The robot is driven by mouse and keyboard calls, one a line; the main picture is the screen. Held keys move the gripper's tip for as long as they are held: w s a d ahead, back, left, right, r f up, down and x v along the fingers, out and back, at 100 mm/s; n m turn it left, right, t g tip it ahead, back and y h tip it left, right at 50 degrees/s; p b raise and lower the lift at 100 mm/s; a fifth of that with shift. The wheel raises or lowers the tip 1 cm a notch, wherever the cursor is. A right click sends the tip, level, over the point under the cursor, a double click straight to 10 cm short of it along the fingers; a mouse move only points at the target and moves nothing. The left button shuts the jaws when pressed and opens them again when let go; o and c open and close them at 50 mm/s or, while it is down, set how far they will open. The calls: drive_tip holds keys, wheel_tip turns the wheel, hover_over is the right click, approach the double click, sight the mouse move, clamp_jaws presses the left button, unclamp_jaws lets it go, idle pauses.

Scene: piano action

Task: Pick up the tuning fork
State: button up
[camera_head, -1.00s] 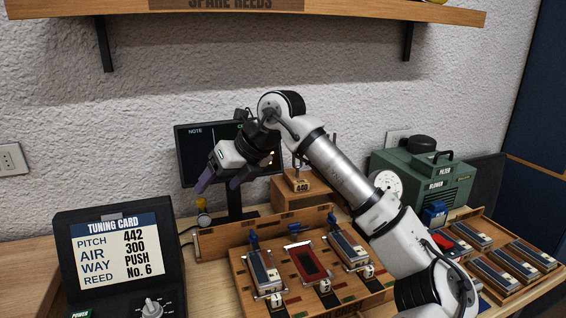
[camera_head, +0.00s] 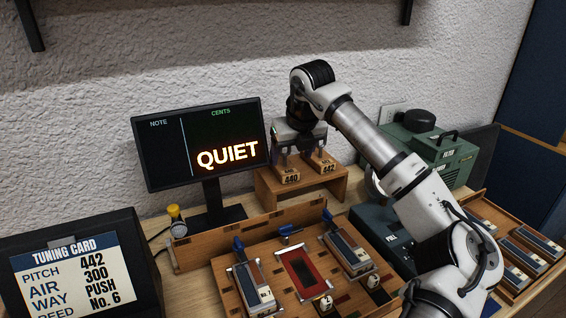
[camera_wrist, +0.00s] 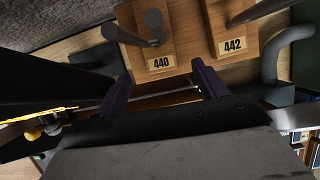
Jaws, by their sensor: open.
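Two tuning forks stand on small wooden blocks, one marked 440 (camera_head: 290,178) and one marked 442 (camera_head: 327,166), on a wooden stand (camera_head: 262,190) at the back. In the wrist view the grey 440 fork (camera_wrist: 153,28) rises from its block, and the grey 442 fork (camera_wrist: 258,10) is partly cut off by the top edge. My gripper (camera_wrist: 160,88) is open and empty, with its purple fingers apart just in front of the two blocks. In the head view my gripper (camera_head: 300,148) is over the stand and hides much of the forks.
The tuning card (camera_head: 75,265) at left reads pitch 442. A monitor (camera_head: 200,145) showing QUIET stands left of my gripper. A wooden reed rack (camera_head: 225,290) lies in front. A green blower box (camera_head: 440,160) stands to the right.

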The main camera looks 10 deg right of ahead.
sight(287, 169)
drive_tip(key=shift+w+p+x, duration=0.1)
drive_tip(key=shift+p+x, duration=0.45)
drive_tip(key=shift+x, duration=1.05)
drive_tip(key=shift+w+p+x, duration=0.15)
drive_tip(key=shift+p+x, duration=0.4)
drive_tip(key=shift+x, duration=1.1)
drive_tip(key=shift+r, duration=0.1)
drive_tip(key=c, duration=1.2)
